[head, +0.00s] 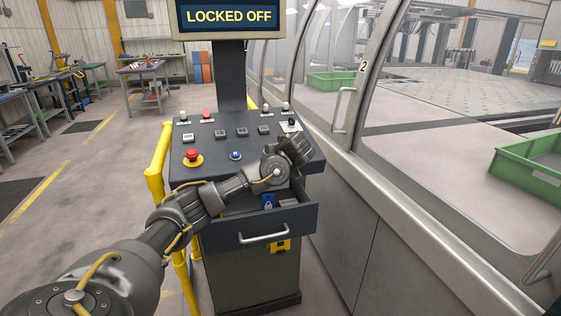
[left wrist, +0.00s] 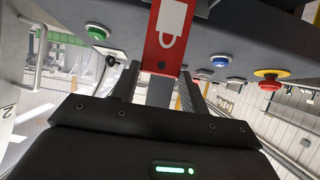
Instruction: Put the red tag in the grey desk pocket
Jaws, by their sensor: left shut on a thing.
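The tag is hidden there behind the gripper. I cannot clearly make out a separate grey desk pocket. My right gripper is not in view.
The open drawer holds a blue padlock (head: 268,201). A red stop button (head: 193,155) and a blue button (head: 236,155) stand on the desk. A yellow rail (head: 156,180) lies left, a glazed machine guard (head: 350,165) right. A screen (head: 229,17) reads LOCKED OFF.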

